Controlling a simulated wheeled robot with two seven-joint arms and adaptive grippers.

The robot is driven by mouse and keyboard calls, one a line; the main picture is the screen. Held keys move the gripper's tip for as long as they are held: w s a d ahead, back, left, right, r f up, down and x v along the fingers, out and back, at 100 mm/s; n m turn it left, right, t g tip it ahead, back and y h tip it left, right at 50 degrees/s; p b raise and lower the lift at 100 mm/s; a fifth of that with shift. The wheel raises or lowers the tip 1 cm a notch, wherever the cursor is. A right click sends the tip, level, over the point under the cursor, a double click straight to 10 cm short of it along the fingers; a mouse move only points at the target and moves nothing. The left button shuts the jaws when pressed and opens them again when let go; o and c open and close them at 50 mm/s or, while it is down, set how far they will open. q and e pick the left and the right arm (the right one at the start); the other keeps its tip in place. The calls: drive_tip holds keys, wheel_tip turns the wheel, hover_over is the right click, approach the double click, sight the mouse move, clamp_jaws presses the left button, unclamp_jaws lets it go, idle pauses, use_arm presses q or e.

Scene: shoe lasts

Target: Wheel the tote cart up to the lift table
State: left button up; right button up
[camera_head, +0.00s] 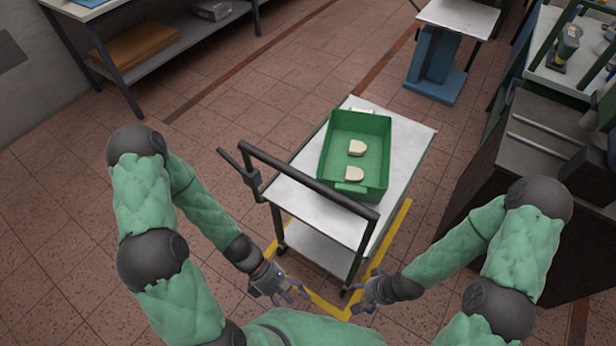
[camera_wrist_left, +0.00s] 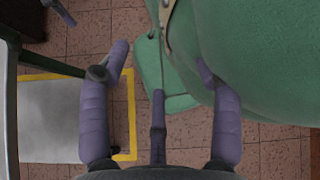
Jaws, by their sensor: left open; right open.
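The tote cart (camera_head: 284,194) stands in front of me, with a white top, a lower shelf and a black push handle (camera_head: 308,180) on its near side. A green tote (camera_head: 381,160) on its top holds two cream shoe lasts (camera_head: 356,147). The lift table (camera_head: 458,18), with a white top and blue base, stands at the back right, apart from the cart. My left gripper (camera_head: 289,296) is open and empty, below and nearer than the handle. My right gripper (camera_head: 366,306) is open and empty, near the cart's near right corner. In the left wrist view my left fingers (camera_wrist_left: 160,110) are spread.
Yellow floor tape (camera_head: 325,308) runs around the cart. A dark workbench (camera_head: 480,170) stands at the right and a shelf table (camera_head: 165,60) at the back left. Tiled floor (camera_head: 300,85) is clear between the cart and the back left shelf table.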

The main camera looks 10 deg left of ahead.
use_arm(q)
drive_tip(key=w+d+r+n+t+h, duration=0.1)
drive_tip(key=w+r+n+t+h, duration=0.25)
drive_tip(key=r+n, duration=0.4)
drive_tip(key=n+t+h+p, duration=0.1)
drive_tip(key=n+t, duration=1.4)
drive_tip(key=n, duration=0.3)
approach(304, 181)
drive_tip(key=shift+w+a+f+b+x, duration=0.15)
drive_tip(key=shift+f+b+x, duration=0.2)
drive_tip(key=shift+x, duration=1.35)
drive_tip(key=shift+w+a+f+b+x, duration=0.1)
drive_tip(key=shift+w+f+b+x, duration=0.3)
drive_tip(key=shift+x, duration=1.3)
drive_tip(key=shift+s+a+f+b+x, duration=0.15)
drive_tip(key=shift+b+x, duration=0.35)
drive_tip(key=shift+x, duration=1.15)
drive_tip(key=shift+w+d, duration=0.1)
clamp_jaws()
